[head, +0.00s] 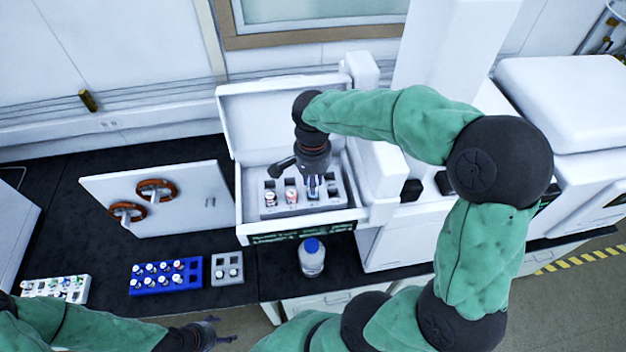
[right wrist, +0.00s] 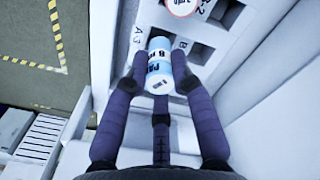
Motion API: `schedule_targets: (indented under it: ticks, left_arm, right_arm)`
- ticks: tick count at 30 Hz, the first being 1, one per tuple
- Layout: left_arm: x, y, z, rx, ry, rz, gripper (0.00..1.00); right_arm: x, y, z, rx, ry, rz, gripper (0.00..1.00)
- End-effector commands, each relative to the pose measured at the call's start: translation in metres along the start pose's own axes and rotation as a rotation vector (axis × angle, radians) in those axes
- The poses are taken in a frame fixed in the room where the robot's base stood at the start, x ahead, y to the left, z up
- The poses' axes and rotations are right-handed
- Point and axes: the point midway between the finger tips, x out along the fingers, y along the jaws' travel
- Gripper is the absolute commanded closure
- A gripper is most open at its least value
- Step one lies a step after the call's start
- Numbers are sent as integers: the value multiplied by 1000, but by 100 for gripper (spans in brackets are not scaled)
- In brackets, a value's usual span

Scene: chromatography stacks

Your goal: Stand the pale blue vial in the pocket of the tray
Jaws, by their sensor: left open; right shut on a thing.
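The pale blue vial (right wrist: 158,68) is between the fingers of my right gripper (right wrist: 160,86), which is shut on it. The grey tray (head: 298,209) sits inside an open white compartment, and my right gripper (head: 313,184) points down over its right part. In the right wrist view the vial is beside the tray's A3 and B markings (right wrist: 137,36). I cannot tell whether its base is inside a pocket or above it. Two other vials with reddish markings (head: 270,197) (head: 291,191) stand in the tray's left pockets. My left gripper (head: 213,331) is open and empty at the bottom.
The compartment's white walls (head: 240,190) and raised lid (head: 275,105) enclose the tray. On the black bench stand a blue rack (head: 137,283) of vials, a small grey block (head: 228,276), a white rack (head: 30,287) and a blue-capped bottle (head: 312,261). A white panel with red-brown handles (head: 185,210) is left.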

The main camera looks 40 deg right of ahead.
Motion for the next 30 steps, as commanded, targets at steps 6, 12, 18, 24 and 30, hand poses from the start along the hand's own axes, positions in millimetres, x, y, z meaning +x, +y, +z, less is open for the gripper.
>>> schedule_targets:
  ticks: [6, 12, 18, 24, 30]
  left_arm:
    - [1, 0, 0, 0, 0, 0, 28]
    - [5, -2, 0, 0, 0, 0, 28]
    - [10, -4, 0, 0, 0, 0, 28]
    - [14, -5, 0, 0, 0, 0, 28]
    - [19, -7, -1, 0, 0, 0, 28]
  right_arm:
    - [1, 0, 0, 0, 0, 0, 100]
    - [7, 0, 0, 0, 0, 0, 100]
    - [13, 0, 0, 0, 0, 1, 100]
    - [19, 0, 0, 0, 0, 0, 100]
    - [25, 0, 0, 0, 0, 0, 100]
